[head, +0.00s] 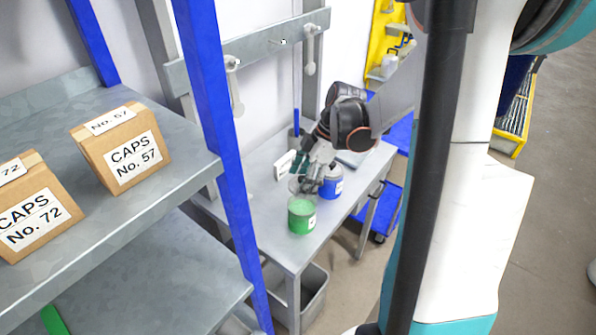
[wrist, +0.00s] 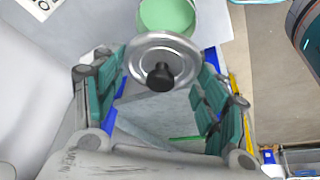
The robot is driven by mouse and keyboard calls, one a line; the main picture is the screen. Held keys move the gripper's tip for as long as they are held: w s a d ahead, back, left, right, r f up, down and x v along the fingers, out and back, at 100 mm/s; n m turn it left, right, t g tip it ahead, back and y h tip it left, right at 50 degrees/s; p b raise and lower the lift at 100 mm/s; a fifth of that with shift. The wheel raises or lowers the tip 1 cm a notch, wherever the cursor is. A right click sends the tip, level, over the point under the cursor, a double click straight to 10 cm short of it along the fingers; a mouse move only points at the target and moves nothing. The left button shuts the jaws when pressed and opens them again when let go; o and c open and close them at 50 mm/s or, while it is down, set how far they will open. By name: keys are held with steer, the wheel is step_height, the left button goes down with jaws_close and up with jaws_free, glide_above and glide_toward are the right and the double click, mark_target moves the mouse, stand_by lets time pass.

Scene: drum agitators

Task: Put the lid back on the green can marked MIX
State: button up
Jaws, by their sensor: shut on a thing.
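The green can (head: 301,222) stands upright on the grey bench with its top open, showing pale green contents. In the wrist view its open top (wrist: 168,14) is at the upper edge, partly cut off. My gripper (head: 307,184) is beside and above the can, on its far side. In the wrist view my gripper (wrist: 165,68) is shut on a round metal lid (wrist: 143,50) with a black knob (wrist: 160,77). The lid overlaps the can's near rim in that view but is apart from its opening. The MIX marking is not readable.
A blue can (head: 331,187) stands on the bench just right of my gripper. A white label block (head: 284,165) stands behind. A blue post (head: 212,130) and shelf with cardboard boxes (head: 122,150) are at left. The bench's front corner (head: 292,266) is clear.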

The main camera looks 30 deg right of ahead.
steer(key=shift+f+b, duration=1.3)
steer(key=shift+f, duration=0.75)
steer(key=shift+f+b, duration=0.95)
steer(key=shift+f, duration=0.2)
steer(key=shift+f+b, duration=0.1)
steer(key=shift+b, duration=0.45)
stand_by(0.3)
steer(key=o, duration=0.9)
steer(key=shift+o, duration=0.2)
steer(key=shift+o, duration=1.2)
